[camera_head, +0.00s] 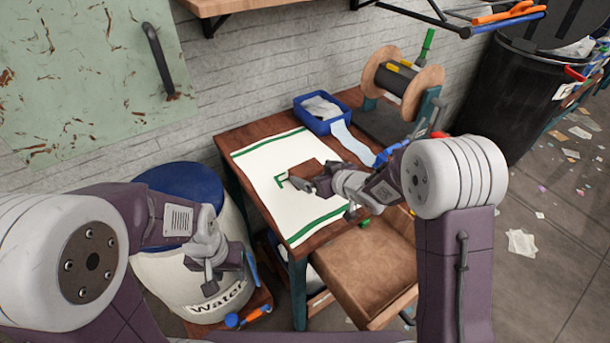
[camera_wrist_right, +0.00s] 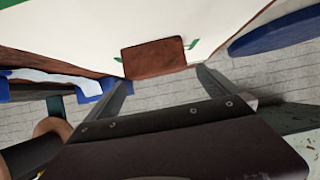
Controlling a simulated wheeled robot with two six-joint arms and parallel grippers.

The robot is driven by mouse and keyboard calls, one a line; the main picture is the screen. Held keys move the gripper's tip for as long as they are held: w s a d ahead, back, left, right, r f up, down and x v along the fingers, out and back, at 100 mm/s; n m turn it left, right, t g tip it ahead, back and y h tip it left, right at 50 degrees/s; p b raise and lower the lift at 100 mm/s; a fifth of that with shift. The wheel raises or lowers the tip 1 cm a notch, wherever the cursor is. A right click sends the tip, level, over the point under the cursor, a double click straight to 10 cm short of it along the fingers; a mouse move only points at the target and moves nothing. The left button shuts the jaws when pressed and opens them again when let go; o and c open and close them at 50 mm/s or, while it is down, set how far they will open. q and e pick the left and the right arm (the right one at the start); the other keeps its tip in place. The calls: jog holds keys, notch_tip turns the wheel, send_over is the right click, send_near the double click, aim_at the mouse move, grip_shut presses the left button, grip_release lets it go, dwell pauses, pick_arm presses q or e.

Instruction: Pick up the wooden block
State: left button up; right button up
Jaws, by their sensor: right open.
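The wooden block (camera_head: 307,169) is brown and lies on a white mat with green stripes (camera_head: 270,168) on the table. In the right wrist view the block (camera_wrist_right: 155,58) shows just beyond the fingertips, roughly centred between them. My right gripper (camera_head: 324,196) is open and empty over the mat close to the block, and partly hides it in the head view; its two spread fingers also show in the wrist view (camera_wrist_right: 163,80). My left gripper (camera_head: 218,266) hangs in front of the white water barrel, away from the block; its jaw opening is unclear.
A blue bin (camera_head: 318,122) and a wooden spool (camera_head: 415,80) stand at the table's back. A barrel with a blue lid (camera_head: 180,185) stands left of the table. A black trash can (camera_head: 515,90) is at right.

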aim_at(307, 168)
jog(key=shift+w+a+f, duration=0.2)
jog(key=shift+w, duration=0.05)
jog(key=shift+d, duration=0.1)
jog(key=x, duration=0.5)
jog(key=shift+w+d, duration=0.1)
jog(key=shift+w, duration=0.1)
jog(key=shift+r, duration=0.1)
jog(key=shift+s+d, duration=0.1)
jog(key=shift+c, duration=1.2)
jog(key=c, duration=1.1)
jog(key=shift+o, duration=0.2)
jog(key=shift+r, duration=0.1)
